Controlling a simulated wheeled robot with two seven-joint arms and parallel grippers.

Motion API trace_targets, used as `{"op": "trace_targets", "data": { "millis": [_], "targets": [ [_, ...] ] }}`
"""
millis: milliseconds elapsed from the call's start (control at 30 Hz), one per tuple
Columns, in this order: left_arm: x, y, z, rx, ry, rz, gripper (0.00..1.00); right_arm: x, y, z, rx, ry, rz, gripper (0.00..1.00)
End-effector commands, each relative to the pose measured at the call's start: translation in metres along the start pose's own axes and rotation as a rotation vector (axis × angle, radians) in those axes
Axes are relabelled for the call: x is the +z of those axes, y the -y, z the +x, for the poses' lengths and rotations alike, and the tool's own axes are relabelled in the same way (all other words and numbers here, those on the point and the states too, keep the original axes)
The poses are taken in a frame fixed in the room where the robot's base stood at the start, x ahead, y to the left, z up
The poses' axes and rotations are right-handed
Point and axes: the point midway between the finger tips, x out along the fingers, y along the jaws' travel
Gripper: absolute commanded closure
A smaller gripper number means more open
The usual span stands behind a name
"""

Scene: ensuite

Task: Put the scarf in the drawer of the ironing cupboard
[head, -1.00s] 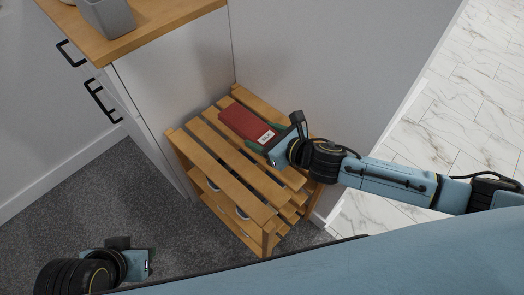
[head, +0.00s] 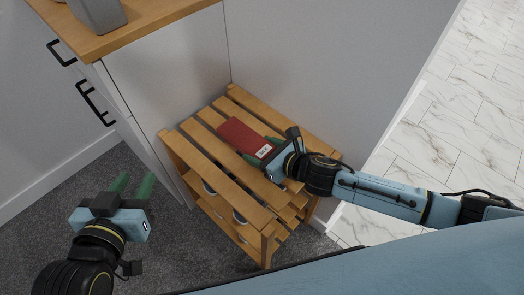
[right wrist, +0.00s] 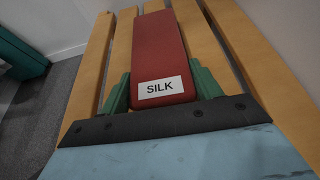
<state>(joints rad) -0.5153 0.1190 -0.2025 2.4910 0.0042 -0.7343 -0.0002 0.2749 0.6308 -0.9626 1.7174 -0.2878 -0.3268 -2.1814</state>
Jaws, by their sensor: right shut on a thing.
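The scarf is a folded red block (head: 240,138) with a white label; in the right wrist view the label on the red scarf (right wrist: 158,50) reads SILK. It is over the top of the slatted wooden rack. My right gripper (head: 262,153) is shut on its labelled end, with a green finger on each side in the right wrist view (right wrist: 163,90). I cannot tell whether the scarf touches the slats. My left gripper (head: 132,186) is open and empty above the carpet, left of the rack. A white cupboard (head: 165,85) with black handles stands behind; its drawer fronts look shut.
The slatted wooden rack (head: 190,155) stands against the cupboard and the wall, with items on its lower shelf. The cupboard's wooden top (head: 150,18) holds a grey container (head: 98,12). Grey carpet (head: 110,165) is free in front of the cupboard.

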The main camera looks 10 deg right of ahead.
Motion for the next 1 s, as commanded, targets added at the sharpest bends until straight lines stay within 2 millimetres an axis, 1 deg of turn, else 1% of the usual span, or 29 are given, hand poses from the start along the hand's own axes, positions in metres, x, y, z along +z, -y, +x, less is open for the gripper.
{"op": "trace_targets", "data": {
  "millis": [433,467,600,633,1000],
  "targets": [
    [-0.0061,-0.0013,0.0007,0.003,-0.037,0.000,0.64,-0.0027,0.0001,0.0015,0.000,0.001,0.000,0.61],
    [-0.0070,-0.0015,0.0007,0.003,-0.041,0.000,0.64,-0.0033,0.0002,0.0015,0.000,0.000,0.001,0.35],
    [-0.0066,-0.0015,0.0006,0.004,-0.038,0.000,0.64,-0.0028,0.0001,0.0013,0.000,0.000,0.001,0.17],
    [-0.0066,-0.0016,0.0006,0.004,-0.038,0.000,0.64,-0.0027,0.0001,0.0013,0.000,0.000,0.001,0.15],
    [-0.0057,-0.0015,0.0002,0.004,-0.026,-0.001,0.64,0.0006,0.0001,0.0000,0.000,0.001,0.000,0.15]
  ]
}}
